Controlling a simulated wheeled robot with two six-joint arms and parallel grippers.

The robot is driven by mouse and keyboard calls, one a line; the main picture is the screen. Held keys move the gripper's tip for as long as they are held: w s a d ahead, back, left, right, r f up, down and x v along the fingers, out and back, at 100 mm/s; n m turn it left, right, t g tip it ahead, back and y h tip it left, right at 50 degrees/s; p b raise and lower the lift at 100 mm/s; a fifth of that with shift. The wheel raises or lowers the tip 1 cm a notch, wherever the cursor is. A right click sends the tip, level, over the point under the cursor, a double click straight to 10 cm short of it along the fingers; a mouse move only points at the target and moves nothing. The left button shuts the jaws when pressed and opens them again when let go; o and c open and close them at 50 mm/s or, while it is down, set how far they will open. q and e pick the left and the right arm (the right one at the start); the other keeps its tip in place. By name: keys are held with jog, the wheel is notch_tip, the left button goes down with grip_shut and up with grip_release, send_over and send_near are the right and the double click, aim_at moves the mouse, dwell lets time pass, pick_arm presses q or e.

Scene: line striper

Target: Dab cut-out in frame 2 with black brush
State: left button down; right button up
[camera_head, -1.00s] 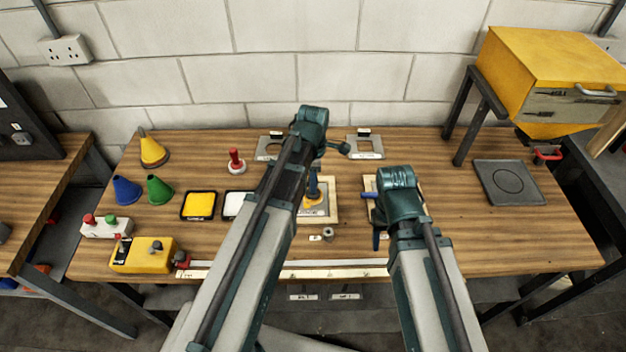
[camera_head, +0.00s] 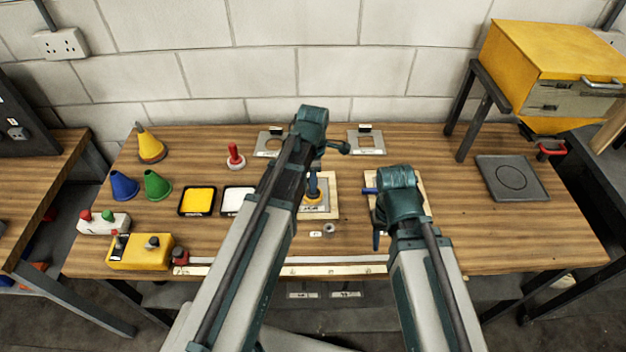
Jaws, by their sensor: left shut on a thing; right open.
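My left gripper (camera_head: 315,160) points down above the left wooden frame (camera_head: 332,186) with its grey plate. A blue-handled tool (camera_head: 313,186), brush-like, stands upright directly under its wrist, and the gripper appears shut on it. Yellow shows around its foot; I cannot tell bristle colour or contact with the plate. My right gripper (camera_head: 376,215) is open over the right wooden frame (camera_head: 424,190), which its wrist largely covers. That frame's cut-out is hidden. A small blue piece shows at its left side. The frame numbers are too small to read.
Yellow pad (camera_head: 198,200) and white pad (camera_head: 238,200) lie left of my arm. A red-handled tool (camera_head: 235,157), cones (camera_head: 125,187) and a yellow box (camera_head: 140,252) stand further left. Two grey plates (camera_head: 367,143) lie behind. A dark square plate (camera_head: 512,178) lies right; table between is clear.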

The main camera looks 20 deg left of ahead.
pick_arm(q)
jog(key=shift+f+b, duration=0.45)
jog(key=shift+f, duration=0.05)
pick_arm(e)
jog(key=shift+f, duration=0.5)
pick_arm(q)
jog(key=shift+r, duration=0.1)
notch_tip(320, 180, up, 5)
jog(key=p, duration=0.4)
jog(key=shift+f+p, duration=0.2)
jog(key=shift+p, duration=0.15)
jog(key=shift+f, duration=0.1)
pick_arm(e)
notch_tip(320, 180, up, 5)
jog(key=shift+f, duration=0.2)
